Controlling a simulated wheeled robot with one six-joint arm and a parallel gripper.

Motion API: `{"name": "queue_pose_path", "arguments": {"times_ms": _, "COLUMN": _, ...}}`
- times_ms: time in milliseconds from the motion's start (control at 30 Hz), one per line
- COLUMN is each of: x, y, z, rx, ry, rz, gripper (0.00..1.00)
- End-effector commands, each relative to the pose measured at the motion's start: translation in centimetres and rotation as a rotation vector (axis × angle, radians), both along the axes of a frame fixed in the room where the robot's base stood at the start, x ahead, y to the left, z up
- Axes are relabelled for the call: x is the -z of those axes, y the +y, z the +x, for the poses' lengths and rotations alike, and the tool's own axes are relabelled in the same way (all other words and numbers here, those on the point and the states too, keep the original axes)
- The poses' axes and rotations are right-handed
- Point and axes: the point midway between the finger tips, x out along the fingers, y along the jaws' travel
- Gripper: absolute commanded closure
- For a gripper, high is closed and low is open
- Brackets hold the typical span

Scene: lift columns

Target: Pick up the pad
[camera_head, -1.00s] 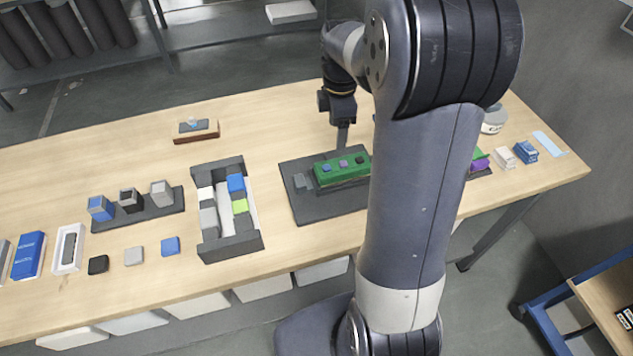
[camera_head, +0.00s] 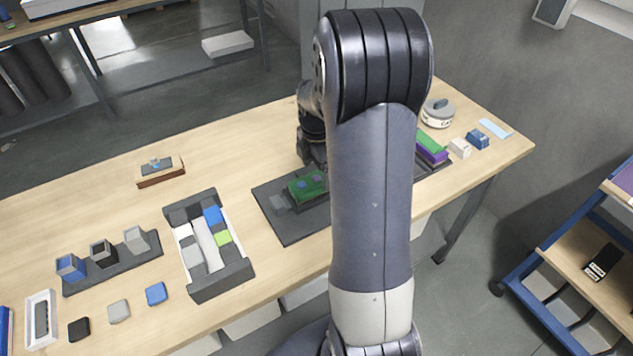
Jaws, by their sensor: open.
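Which item is the pad I cannot tell for certain. Small flat squares lie along the table's front left: a black one (camera_head: 79,329), a grey one (camera_head: 119,311) and a blue one (camera_head: 156,293). A flat light-blue strip (camera_head: 495,128) lies at the far right end. A green block (camera_head: 306,187) with small pieces on top sits on a dark board (camera_head: 291,228), partly behind my arm. My gripper (camera_head: 314,162) is just behind the green block, open; its fingertips are mostly hidden and I see nothing held.
A dark divided tray (camera_head: 222,284) holds grey, white, blue and green blocks. A dark rack (camera_head: 132,267) carries several small blocks. A small wooden block (camera_head: 161,178) stands at the back. A round white tin (camera_head: 437,113) and small boxes stand right.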

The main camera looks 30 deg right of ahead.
Motion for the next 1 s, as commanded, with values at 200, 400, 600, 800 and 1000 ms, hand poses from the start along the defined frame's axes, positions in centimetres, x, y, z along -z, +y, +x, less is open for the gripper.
{"name": "queue_pose_path", "arguments": {"times_ms": 200, "x": 2.6, "y": -0.2, "z": 0.2, "rx": 0.0, "ry": 0.003, "rz": 0.001, "gripper": 0.22}}
{"name": "queue_pose_path", "arguments": {"times_ms": 400, "x": 3.2, "y": -0.2, "z": 0.2, "rx": 0.0, "ry": 0.001, "rz": 0.0, "gripper": 0.22}}
{"name": "queue_pose_path", "arguments": {"times_ms": 600, "x": 3.2, "y": -0.2, "z": 0.2, "rx": 0.0, "ry": 0.0, "rz": 0.0, "gripper": 0.29}}
{"name": "queue_pose_path", "arguments": {"times_ms": 800, "x": 3.2, "y": -0.2, "z": 0.2, "rx": 0.0, "ry": 0.0, "rz": 0.0, "gripper": 0.46}}
{"name": "queue_pose_path", "arguments": {"times_ms": 1000, "x": 3.2, "y": -0.2, "z": 0.2, "rx": 0.0, "ry": 0.0, "rz": 0.0, "gripper": 0.62}}
